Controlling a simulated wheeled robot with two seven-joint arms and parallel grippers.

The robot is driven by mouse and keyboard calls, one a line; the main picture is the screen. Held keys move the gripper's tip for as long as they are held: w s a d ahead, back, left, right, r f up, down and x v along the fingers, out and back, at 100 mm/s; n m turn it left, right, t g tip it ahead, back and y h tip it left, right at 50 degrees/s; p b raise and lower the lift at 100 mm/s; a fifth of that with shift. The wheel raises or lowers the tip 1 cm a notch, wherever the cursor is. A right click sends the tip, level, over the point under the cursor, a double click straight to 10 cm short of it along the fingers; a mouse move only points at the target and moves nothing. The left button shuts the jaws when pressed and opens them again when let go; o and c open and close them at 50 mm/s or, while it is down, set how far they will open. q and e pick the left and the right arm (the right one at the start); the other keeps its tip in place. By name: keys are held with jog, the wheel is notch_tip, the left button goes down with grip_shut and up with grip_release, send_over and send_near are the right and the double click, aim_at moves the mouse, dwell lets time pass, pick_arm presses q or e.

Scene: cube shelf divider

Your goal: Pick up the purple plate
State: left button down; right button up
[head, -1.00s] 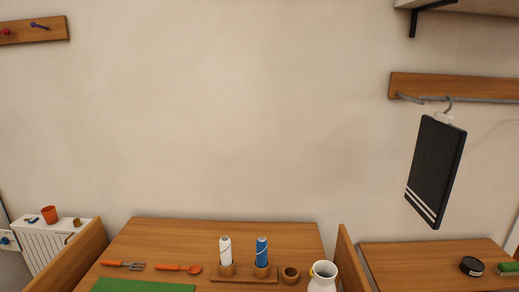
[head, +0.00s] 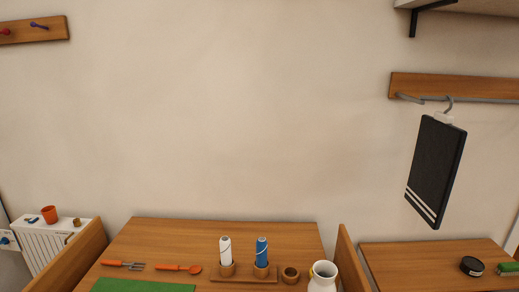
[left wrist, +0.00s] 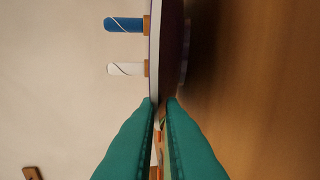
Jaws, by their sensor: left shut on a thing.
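The purple plate (left wrist: 172,45) shows nearly edge-on in the left wrist view, with a dark purple face and a pale rim. My left gripper (left wrist: 163,100) has two teal fingers shut on the near edge of the plate. The wrist picture is turned on its side, with the wall at the left and a brown wooden surface at the right. How far the plate is from that surface is hard to tell. Neither the plate nor either gripper shows in the head view.

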pick_arm(q)
jog(key=shift+w+r, duration=0.1)
jog(key=shift+r, duration=0.15)
dwell(0.4)
notch_tip(320, 180, up, 4)
jog(key=p, duration=0.4)
jog(key=shift+f, duration=0.15)
jog(key=s+r+p, duration=0.2)
jog(key=s+r, duration=0.2)
jog(key=s, duration=0.2)
dwell(0.7)
jog(key=shift+a, duration=0.1)
